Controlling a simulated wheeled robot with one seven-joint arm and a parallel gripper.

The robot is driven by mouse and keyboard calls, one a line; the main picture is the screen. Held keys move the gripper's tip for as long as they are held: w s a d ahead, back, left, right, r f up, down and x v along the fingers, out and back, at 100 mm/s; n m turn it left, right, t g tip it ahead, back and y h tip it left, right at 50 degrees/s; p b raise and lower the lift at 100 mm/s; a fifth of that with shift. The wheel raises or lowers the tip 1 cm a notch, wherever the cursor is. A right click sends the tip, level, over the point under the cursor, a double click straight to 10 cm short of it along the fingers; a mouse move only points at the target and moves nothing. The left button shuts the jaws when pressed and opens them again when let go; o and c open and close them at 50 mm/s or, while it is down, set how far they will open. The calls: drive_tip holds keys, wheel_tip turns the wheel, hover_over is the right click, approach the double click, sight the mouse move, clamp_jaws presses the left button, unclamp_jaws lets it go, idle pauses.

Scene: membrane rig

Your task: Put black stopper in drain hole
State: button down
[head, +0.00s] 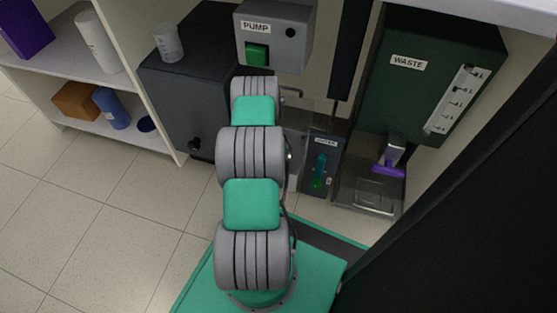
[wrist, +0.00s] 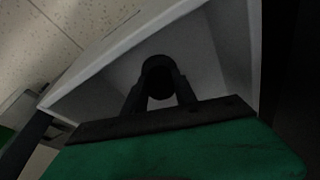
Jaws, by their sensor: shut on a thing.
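In the wrist view, my gripper (wrist: 160,90) is shut on a round, dark thing that looks like the black stopper (wrist: 158,69). Its round end shows between and just beyond the two fingers. Behind it is a pale, grey-white recess with angled walls. In the head view, my arm reaches away toward the pump, and its own links hide the gripper and stopper. I cannot make out the drain hole in either view.
The grey pump box (head: 277,45) with a green button is at the arm's far end. A dark cabinet (head: 190,90) bearing a beaker (head: 168,42) stands left. The green waste tank (head: 425,95) and its clear tray (head: 365,197) are right. Open tiled floor (head: 90,220) lies left.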

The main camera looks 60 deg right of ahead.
drive_tip(key=shift+f, duration=0.15)
drive_tip(key=c, duration=0.9)
unclamp_jaws()
drive_tip(key=p+v, duration=0.3)
drive_tip(key=v, duration=0.4)
drive_tip(key=shift+d+p, duration=0.1)
drive_tip(key=shift+p, duration=0.2)
drive_tip(key=shift+r, duration=0.4)
drive_tip(key=shift+s+r, duration=0.1)
